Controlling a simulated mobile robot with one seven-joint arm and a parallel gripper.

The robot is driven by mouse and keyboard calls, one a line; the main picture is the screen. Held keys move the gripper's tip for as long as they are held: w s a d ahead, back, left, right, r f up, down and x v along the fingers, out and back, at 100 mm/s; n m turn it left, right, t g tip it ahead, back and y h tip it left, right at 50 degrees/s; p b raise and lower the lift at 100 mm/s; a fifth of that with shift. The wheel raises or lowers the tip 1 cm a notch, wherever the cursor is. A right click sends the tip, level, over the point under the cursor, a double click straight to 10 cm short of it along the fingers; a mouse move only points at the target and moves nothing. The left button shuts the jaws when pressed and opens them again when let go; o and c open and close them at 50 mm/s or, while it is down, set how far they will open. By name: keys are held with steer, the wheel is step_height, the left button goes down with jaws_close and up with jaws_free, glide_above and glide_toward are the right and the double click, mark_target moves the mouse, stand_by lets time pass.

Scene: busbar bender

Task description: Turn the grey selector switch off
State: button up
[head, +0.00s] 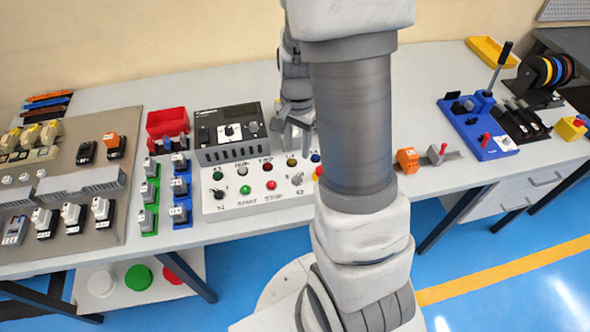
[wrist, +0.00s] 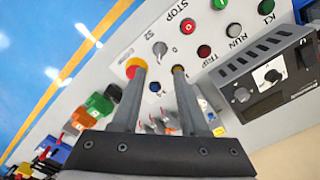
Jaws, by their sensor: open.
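The grey selector switch (head: 297,179), labelled S2, sits on the white sloped control panel (head: 240,208), right of the red STOP button (head: 271,185). In the wrist view the switch (wrist: 160,48) shows just beyond the fingertips, near the gap between them. Its handle position is too small to read surely. A black selector (head: 219,193), labelled S1, is at the panel's left end. My gripper (head: 297,132) is above the back of the panel, partly hidden by my arm. In the wrist view my gripper (wrist: 158,72) is open, with nothing between its fingers, apart from the switch.
A red-and-yellow emergency stop (wrist: 135,66) lies by one fingertip. A blue button (wrist: 155,87) shows between the fingers. A green button (head: 245,189) and lamps are nearby. A grey-black device (head: 230,133) stands behind the panel. Blue and green blocks (head: 180,187) stand left of it.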

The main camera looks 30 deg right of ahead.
mark_target(297, 176)
step_height(297, 176, down, 11)
steer(key=shift+f+b, duration=0.1)
steer(key=shift+b, duration=0.4)
jaws_close()
